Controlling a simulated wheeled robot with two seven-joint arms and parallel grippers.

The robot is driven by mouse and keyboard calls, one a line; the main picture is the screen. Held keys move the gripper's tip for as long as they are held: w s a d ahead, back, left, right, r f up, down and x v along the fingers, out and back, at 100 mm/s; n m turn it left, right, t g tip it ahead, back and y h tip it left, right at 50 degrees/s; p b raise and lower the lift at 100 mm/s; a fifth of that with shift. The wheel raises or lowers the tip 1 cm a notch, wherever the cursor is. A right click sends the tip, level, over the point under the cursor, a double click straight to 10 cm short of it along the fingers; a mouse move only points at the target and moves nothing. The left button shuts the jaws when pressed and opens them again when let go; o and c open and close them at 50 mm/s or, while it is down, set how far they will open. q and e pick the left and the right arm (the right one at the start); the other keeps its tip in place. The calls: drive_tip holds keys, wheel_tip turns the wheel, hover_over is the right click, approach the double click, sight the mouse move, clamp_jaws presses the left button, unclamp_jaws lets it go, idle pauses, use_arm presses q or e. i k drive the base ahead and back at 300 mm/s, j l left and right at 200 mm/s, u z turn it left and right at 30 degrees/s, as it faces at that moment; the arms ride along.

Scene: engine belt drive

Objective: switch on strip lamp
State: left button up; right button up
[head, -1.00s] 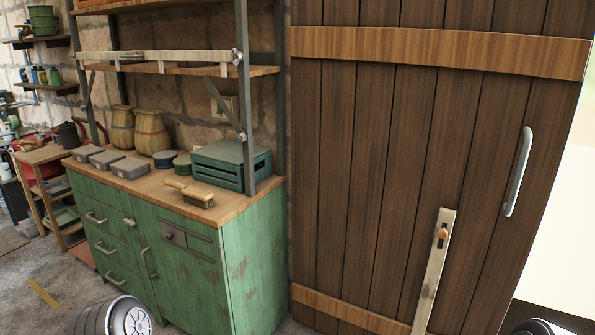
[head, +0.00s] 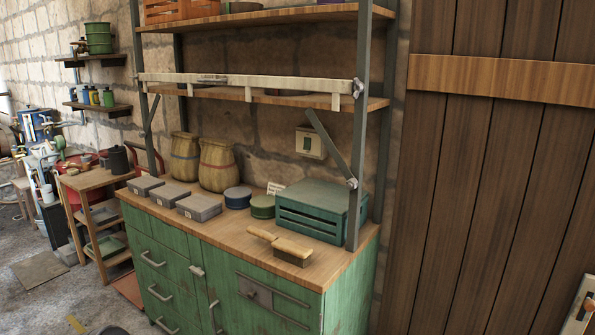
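A pale wall box with a dark rocker-like middle (head: 310,142), which looks like a switch, is on the stone wall behind the green cabinet, above the teal crate. A diagonal shelf brace passes close beside its right side. A long pale bar (head: 250,83) runs along the front of the middle shelf; I cannot tell whether it is the strip lamp. No lit lamp shows under the shelf. Neither of my grippers is in view.
The green cabinet's wooden top (head: 230,240) holds a teal slatted crate (head: 322,210), a brush (head: 280,246), round tins, grey boxes and two jars (head: 216,165). A shelf post (head: 361,130) stands at the front right. A plank door (head: 480,190) is at right.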

sight(307, 145)
drive_tip(key=j, duration=0.35)
drive_tip(key=i+j, duration=0.55)
drive_tip(key=j, duration=0.25)
drive_tip(key=i+j+u, duration=0.15)
drive_tip(key=i+j, duration=0.4)
drive_tip(key=j, duration=0.25)
drive_tip(key=i+j, duration=0.55)
drive_tip(key=j, duration=0.15)
drive_tip(key=j+u, duration=0.05)
